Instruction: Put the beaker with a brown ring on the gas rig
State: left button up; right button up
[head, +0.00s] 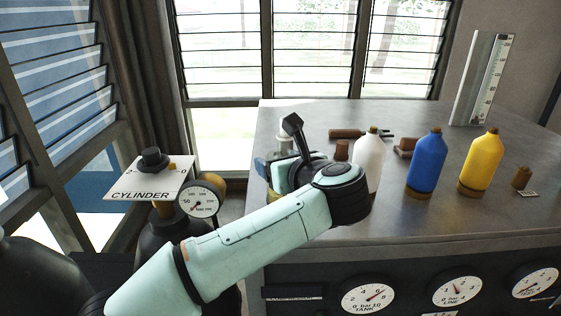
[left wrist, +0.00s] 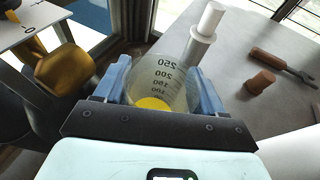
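A clear glass beaker with graduation marks (left wrist: 165,72) and yellow in its lower part sits between the blue fingers of my left gripper (left wrist: 163,88) in the left wrist view. The fingers flank it closely on both sides. No brown ring can be made out on it there. In the head view my left gripper (head: 279,175) is at the bench's left end, and my arm hides most of the beaker. I cannot tell if the beaker touches the bench. A dark gas cylinder with a CYLINDER plate (head: 150,180) and a round gauge (head: 200,199) stands left of the bench. My right gripper is out of view.
On the grey bench (head: 300,118) stand white (head: 369,152), blue (head: 427,160) and yellow (head: 481,158) bottles. A brown-handled tool (left wrist: 275,62) and brown stopper (left wrist: 260,82) lie near the gripper. A white post (left wrist: 204,35) stands just behind the beaker. Dial gauges line the bench front.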

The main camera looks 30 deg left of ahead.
pick_arm(q)
jog(key=o, duration=0.4)
jog(key=shift+s, duration=0.1)
jog(key=shift+c, duration=0.2)
jog(key=shift+d, duration=0.1)
jog(key=shift+r, duration=0.2)
jog(key=shift+s+d+r, duration=0.1)
jog(key=shift+d+r, duration=0.05)
jog(key=shift+r, duration=0.05)
jog(key=v, duration=1.1)
jog(key=shift+d+b, duration=0.2)
jog(key=shift+b, duration=0.2)
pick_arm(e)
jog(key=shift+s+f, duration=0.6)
